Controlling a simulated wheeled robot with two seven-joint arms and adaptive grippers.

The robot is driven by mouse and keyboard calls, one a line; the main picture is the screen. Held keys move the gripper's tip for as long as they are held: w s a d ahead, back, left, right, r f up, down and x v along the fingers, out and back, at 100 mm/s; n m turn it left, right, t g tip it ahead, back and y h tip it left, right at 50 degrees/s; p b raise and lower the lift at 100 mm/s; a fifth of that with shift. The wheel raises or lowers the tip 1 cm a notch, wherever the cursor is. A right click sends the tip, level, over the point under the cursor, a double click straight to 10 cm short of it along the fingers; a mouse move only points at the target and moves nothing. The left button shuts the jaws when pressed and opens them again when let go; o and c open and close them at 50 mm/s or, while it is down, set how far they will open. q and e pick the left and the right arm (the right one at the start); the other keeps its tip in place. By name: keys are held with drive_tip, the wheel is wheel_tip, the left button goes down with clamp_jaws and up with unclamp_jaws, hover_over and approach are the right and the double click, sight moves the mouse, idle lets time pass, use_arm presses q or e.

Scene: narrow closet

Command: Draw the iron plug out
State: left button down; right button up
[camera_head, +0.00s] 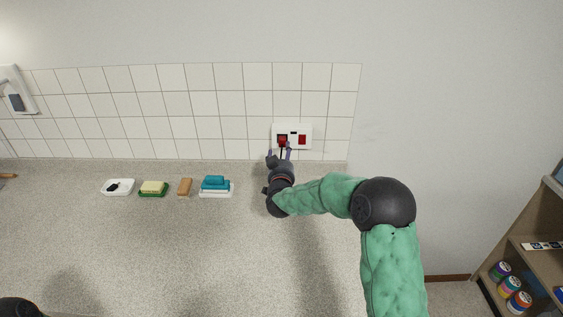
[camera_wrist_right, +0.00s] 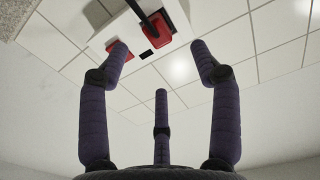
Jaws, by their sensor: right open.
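A white socket plate (camera_head: 292,130) is on the tiled wall, with a dark red plug (camera_head: 282,141) at its left and a red switch (camera_head: 302,140) at its right. In the right wrist view the red plug (camera_wrist_right: 156,40) sits against the plate with a thick black cord coming from it; the switch (camera_wrist_right: 115,51) is partly behind a fingertip. My right gripper (camera_head: 279,151) is open just in front of the plug. In the right wrist view its purple fingers (camera_wrist_right: 160,50) are spread, with nothing gripped.
On the counter (camera_head: 150,240) left of my right arm are a blue sponge on a white dish (camera_head: 216,187), a brown block (camera_head: 184,187), a green-edged sponge (camera_head: 153,188) and a white dish (camera_head: 118,187). A shelf with cans (camera_head: 510,285) stands at right.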

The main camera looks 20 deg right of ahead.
sight(282, 142)
drive_tip(key=b+x, duration=0.1)
drive_tip(key=x, duration=0.7)
drive_tip(key=shift+f, duration=0.1)
drive_tip(key=shift+d, duration=0.1)
drive_tip(key=c, duration=1.2)
drive_tip(key=shift+o, duration=1.2)
drive_tip(key=shift+r, duration=0.2)
drive_tip(key=shift+c, duration=0.6)
